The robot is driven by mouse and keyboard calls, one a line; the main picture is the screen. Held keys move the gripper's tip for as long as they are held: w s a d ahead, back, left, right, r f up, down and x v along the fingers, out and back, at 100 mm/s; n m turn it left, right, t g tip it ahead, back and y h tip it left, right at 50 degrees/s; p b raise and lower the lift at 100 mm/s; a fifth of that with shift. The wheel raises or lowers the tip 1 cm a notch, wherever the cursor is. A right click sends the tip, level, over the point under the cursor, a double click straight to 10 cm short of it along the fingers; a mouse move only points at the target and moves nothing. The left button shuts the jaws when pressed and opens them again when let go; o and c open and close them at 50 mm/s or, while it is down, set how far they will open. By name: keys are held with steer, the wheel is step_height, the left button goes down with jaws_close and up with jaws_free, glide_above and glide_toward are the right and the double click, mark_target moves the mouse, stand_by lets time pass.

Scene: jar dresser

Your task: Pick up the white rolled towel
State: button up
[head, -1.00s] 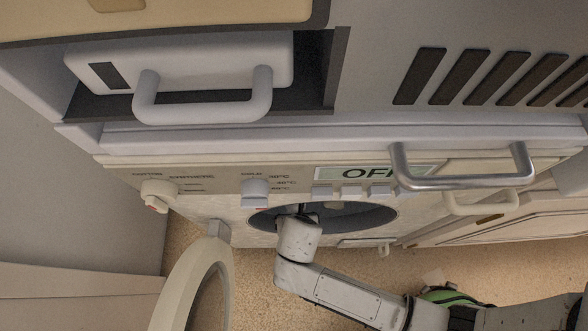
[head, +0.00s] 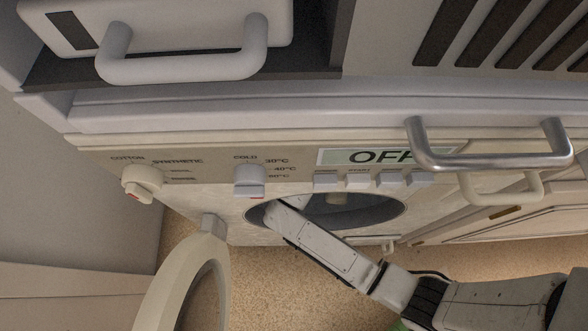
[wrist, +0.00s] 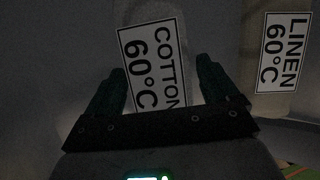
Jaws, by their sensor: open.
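In the wrist view, a pale roll with a label reading COTTON 60°C (wrist: 152,50) lies straight ahead inside the dim drum. It looks like the white rolled towel, but the darkness dulls its colour. My gripper (wrist: 160,74) is open, with one dark finger on each side of the label. Whether the fingers touch the roll cannot be told. A second, beige roll labelled LINEN 60°C (wrist: 282,50) stands to the right, outside the fingers. In the head view, my arm reaches into the washer opening (head: 375,212), which hides my gripper.
The round washer door (head: 165,300) hangs open at lower left. Above the opening are the control panel (head: 210,172) and a metal bar handle (head: 490,155). An open drawer with a white handle (head: 185,68) is at upper left. The opening's rim is close around my arm.

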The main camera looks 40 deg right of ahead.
steer(key=shift+f, duration=0.15)
steer(key=shift+c, duration=0.5)
steer(key=shift+w, duration=0.1)
steer(key=c, duration=0.8)
steer(key=shift+o, duration=0.2)
